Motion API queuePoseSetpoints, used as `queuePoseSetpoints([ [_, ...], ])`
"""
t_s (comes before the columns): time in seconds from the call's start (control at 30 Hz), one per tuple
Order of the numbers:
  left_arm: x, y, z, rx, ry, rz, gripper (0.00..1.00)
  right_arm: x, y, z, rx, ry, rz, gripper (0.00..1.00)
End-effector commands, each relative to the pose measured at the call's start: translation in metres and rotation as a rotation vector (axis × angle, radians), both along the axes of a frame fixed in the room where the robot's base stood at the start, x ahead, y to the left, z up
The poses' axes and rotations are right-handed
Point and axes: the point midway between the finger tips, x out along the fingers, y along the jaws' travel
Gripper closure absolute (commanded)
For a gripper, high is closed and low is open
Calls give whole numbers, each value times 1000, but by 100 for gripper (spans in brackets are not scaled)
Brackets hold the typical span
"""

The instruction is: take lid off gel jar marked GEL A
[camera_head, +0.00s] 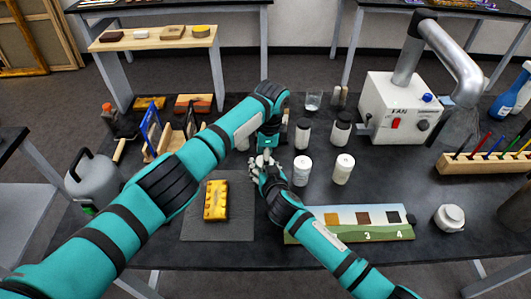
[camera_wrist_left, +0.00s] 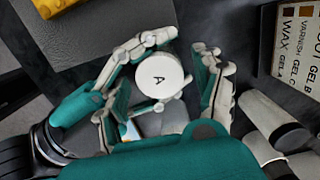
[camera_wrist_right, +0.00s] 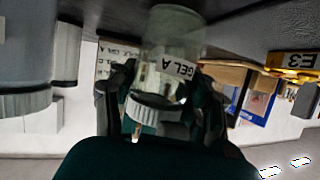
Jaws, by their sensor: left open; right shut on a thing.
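The GEL A jar (camera_wrist_right: 170,70) is a clear glass jar with a white label, seen upside down in the right wrist view. Its ribbed white lid (camera_wrist_left: 160,76), marked A on top, shows in the left wrist view and sits at the jar's top. My right gripper (camera_head: 258,172) is shut on the jar, with fingers on both sides of it. My left gripper (camera_wrist_left: 172,88) is open above the lid, its fingers spread around it. In the head view the two grippers and arms hide most of the jar. I cannot tell whether the jar's base touches the table.
A swatch board (camera_head: 290,239) lies in front. A yellow block (camera_head: 215,200) rests on a grey mat (camera_head: 230,230) at left. A fan unit (camera_head: 390,95) stands behind right.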

Motion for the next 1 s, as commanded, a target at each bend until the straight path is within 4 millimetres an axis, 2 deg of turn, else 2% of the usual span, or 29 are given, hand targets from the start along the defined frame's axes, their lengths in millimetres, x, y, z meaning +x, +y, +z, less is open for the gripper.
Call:
queuePoseSetpoints([
  [0.17, 0, 0, 0, 0, 0, 0, 31, 0, 0, 1, 1, -2, 1, 100],
  [0.2, 0, 0, 0, 0, 0, 0, 34, 0, 0, 1, 1, -2, 1, 100],
  [0.63, 0, 0, 0, 0, -2, 0, 90, 0, 1, 1, 1, -2, 2, 100],
  [0.73, 0, 0, 1, -1, -4, 30, 91, 0, 1, 1, 1, -2, 2, 100],
  [0.9, 0, -1, 1, -3, -20, 242, 91, 0, 1, 1, 1, -1, 2, 100],
  [1.0, 1, -1, 1, -2, -25, 295, 91, 0, 1, 1, 2, -1, 1, 100],
])
